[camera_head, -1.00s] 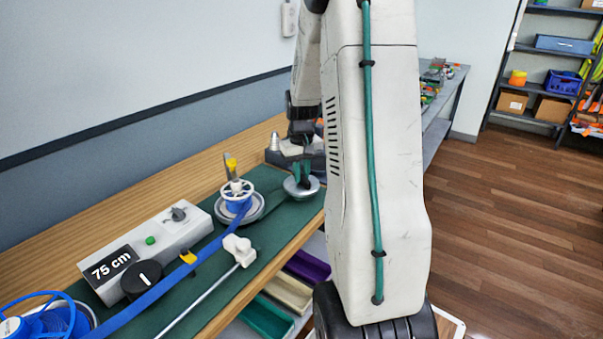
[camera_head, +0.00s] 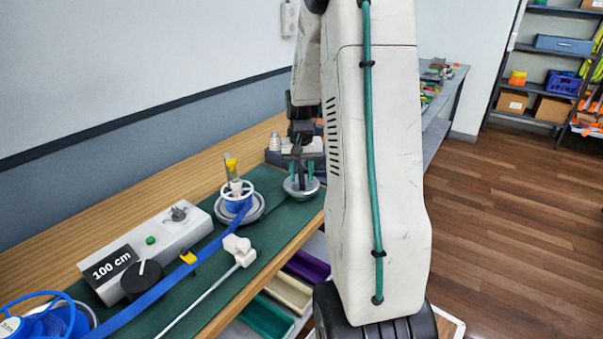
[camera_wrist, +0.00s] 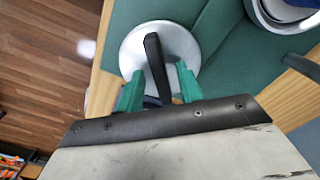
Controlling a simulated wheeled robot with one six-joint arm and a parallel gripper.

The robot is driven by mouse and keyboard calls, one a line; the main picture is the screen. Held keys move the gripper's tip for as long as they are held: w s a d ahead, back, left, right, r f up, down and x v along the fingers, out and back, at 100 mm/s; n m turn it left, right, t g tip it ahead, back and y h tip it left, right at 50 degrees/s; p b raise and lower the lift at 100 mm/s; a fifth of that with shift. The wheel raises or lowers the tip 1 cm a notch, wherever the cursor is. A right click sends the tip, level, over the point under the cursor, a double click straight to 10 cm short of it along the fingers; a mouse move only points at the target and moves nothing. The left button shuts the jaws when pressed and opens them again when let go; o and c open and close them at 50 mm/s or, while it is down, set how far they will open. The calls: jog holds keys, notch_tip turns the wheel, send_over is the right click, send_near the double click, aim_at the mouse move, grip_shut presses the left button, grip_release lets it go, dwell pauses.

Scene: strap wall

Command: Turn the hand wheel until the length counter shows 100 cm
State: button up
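The length counter (camera_head: 112,262) on the grey box reads 100 cm. The hand wheel (camera_head: 301,190) is a silver disc at the far end of the green mat. In the wrist view the wheel (camera_wrist: 133,50) shows as a round plate with a black bar-shaped handle (camera_wrist: 155,62) across it. My gripper (camera_head: 301,172) is above the wheel. In the wrist view its green fingers (camera_wrist: 158,88) stand apart, one on each side of the handle, with a gap on both sides. Part of the handle's lower end is close to the gripper's body.
A blue strap (camera_head: 172,278) runs from a blue reel (camera_head: 60,320) to a white-rimmed spool (camera_head: 238,200). A white slider on a rod (camera_head: 238,250) lies along the front. Bins sit below.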

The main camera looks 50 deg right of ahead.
notch_tip(320, 180, up, 8)
jog(key=shift+f, duration=0.1)
dwell(0.6)
dwell(2.0)
jog(key=shift+g+y, duration=0.4)
jog(key=shift+g, duration=0.1)
jog(key=s+a, duration=0.1)
jog(key=s+a+f, duration=0.1)
jog(key=s+a, duration=0.1)
jog(key=s+a+r+n, duration=0.3)
jog(key=s+a, duration=0.2)
jog(key=a, duration=0.5)
jog(key=s+a+r+n+t, duration=0.1)
jog(key=s+a+r+n, duration=0.2)
jog(key=s+a, duration=0.3)
jog(key=s+a+r+n+t, duration=0.1)
jog(key=s+a+r+n, duration=0.2)
jog(key=a, duration=1)
jog(key=s, duration=0.2)
jog(key=shift+s+a+r+h, duration=0.2)
jog(key=shift+s+a+h, duration=0.15)
jog(key=shift+a+h, duration=0.05)
